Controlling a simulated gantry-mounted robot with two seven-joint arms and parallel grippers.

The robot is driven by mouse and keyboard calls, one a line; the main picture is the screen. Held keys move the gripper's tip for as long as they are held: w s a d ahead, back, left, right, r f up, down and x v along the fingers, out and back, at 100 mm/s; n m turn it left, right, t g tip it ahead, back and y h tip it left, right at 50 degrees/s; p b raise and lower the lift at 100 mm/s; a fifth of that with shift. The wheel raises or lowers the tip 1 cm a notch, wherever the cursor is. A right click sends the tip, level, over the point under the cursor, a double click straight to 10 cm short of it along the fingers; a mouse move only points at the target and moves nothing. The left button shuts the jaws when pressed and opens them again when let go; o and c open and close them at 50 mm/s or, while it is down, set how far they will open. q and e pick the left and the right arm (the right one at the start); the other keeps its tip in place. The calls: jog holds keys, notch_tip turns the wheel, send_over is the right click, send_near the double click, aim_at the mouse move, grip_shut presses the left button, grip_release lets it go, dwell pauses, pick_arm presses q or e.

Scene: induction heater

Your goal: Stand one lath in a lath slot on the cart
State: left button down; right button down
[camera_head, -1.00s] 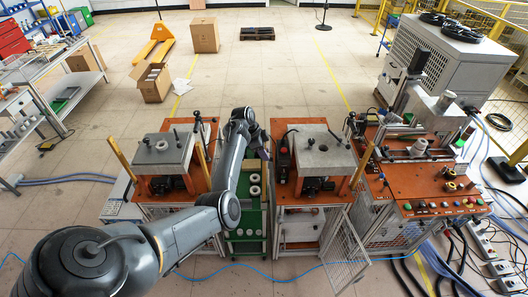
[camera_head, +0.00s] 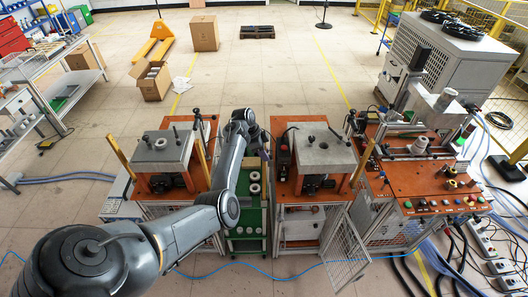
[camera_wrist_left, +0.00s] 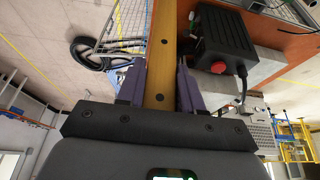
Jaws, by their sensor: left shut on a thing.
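A flat wooden lath (camera_wrist_left: 159,40) with dark holes is held between the two purple fingers of my left gripper (camera_wrist_left: 160,85) in the left wrist view. The gripper is shut on it. In the head view my left arm reaches over the green cart (camera_head: 237,245), which stands between two orange-topped stations. My left gripper (camera_head: 258,128) is at the cart's far end, mostly hidden by my own wrist. I cannot make out the held lath or the cart's lath slots there. My right gripper is not in view.
Upright wooden laths stand at the left station (camera_head: 119,157) and right station (camera_head: 363,162). White rings (camera_head: 254,188) lie on the cart. A black box with a red button (camera_wrist_left: 222,62) is close right of the gripper. A mesh door (camera_head: 343,255) hangs open.

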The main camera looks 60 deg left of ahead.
pick_arm(q)
notch_tip(320, 180, down, 4)
jog(key=shift+f+b, duration=0.1)
jog(key=shift+b, duration=0.85)
dwell(0.4)
jog(key=c, duration=0.7)
grip_release()
jog(key=shift+o, duration=0.2)
jog(key=b+v, duration=0.1)
jog(key=v, duration=1)
jog(key=shift+b, duration=0.4)
